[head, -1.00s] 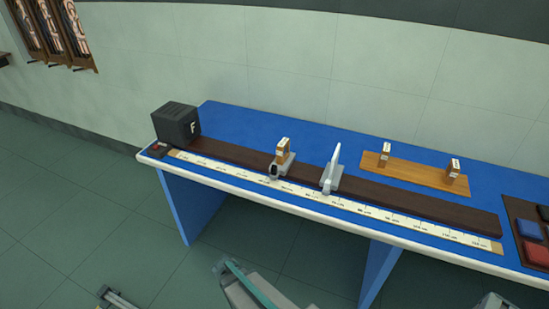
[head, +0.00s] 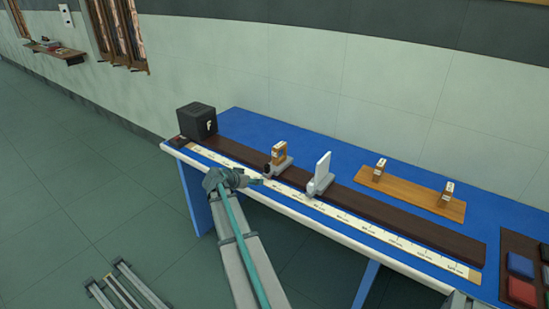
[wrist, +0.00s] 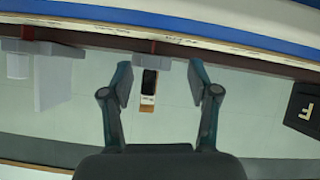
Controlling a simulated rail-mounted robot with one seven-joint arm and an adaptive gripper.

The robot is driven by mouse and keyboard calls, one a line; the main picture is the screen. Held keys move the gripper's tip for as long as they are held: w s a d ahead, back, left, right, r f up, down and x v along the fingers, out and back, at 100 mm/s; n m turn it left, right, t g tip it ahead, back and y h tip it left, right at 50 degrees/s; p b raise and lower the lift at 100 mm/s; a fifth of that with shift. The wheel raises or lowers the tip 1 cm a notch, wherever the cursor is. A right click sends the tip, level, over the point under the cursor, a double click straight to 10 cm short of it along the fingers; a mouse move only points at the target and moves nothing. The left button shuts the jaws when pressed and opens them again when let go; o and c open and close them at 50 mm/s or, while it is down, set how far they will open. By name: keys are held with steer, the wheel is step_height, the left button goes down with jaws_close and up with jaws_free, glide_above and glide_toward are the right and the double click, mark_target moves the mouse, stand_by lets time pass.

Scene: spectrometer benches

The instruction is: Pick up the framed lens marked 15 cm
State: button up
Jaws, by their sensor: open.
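A wooden-framed lens (head: 279,152) with a white label stands upright in a grey holder on the dark rail. Two more small wooden frames, a left one (head: 380,168) and a right one (head: 446,192), stand on a wooden board; the markings are too small to read. My gripper (head: 257,182) is at the bench's front edge, to the lower left of the lens on the rail. In the wrist view, which looks upside down, my gripper (wrist: 160,80) is open and empty. The framed lens (wrist: 147,102) appears between its fingers, apart from them and farther off.
A white screen (head: 322,167) stands on the dark rail (head: 400,221), right of the framed lens. A black box marked F (head: 197,121) is at the rail's left end. A ruler strip (head: 355,221) runs along the front. A tray (head: 516,240) with coloured blocks lies at right.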

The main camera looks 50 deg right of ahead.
mark_target(276, 147)
steer(key=d+r+m, duration=0.1)
steer(key=d+r, duration=0.1)
steer(key=r, duration=0.1)
steer(key=d+r+m+h, duration=0.1)
steer(key=d+r, duration=0.2)
steer(key=r, duration=0.1)
steer(key=d+r+h, duration=0.1)
steer(key=d+r, duration=0.2)
steer(key=r, duration=0.1)
steer(key=shift+s+m, duration=0.4)
steer(key=p+x, duration=0.1)
steer(key=x, duration=0.4)
steer(key=shift+d+p, duration=0.25)
steer(key=shift+p, duration=0.05)
steer(key=p+x, duration=0.1)
steer(key=x, duration=0.1)
steer(key=p+x, duration=0.1)
steer(key=x, duration=0.1)
steer(key=shift+w+d+p, duration=0.25)
steer(key=shift+d+p, duration=0.05)
steer(key=shift+p, duration=0.1)
steer(key=shift+d+f, duration=0.2)
steer(key=shift+f, duration=0.05)
jaws_close()
